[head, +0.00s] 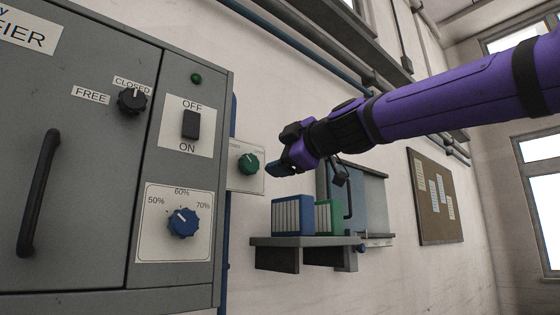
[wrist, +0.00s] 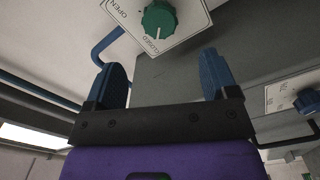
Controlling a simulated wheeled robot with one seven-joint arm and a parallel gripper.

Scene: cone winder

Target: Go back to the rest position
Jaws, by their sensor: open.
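My gripper (head: 281,170) is at the end of my purple arm, in the middle of the head view. It points left toward the green knob (head: 248,164) on a white plate beside the grey cabinet. In the wrist view the gripper (wrist: 164,78) has its two blue fingers wide apart with nothing between them. The green knob (wrist: 159,19) shows beyond the fingertips, apart from them. Its plate reads OPEN and CLOSED, and its white mark points toward CLOSED.
The grey cabinet (head: 75,195) fills the left, with a black knob (head: 132,99), a black switch (head: 191,125), a blue dial (head: 182,223) and a black handle (head: 38,193). A shelf (head: 308,242) with binders (head: 293,216) is below my gripper. A notice board (head: 435,196) hangs at right.

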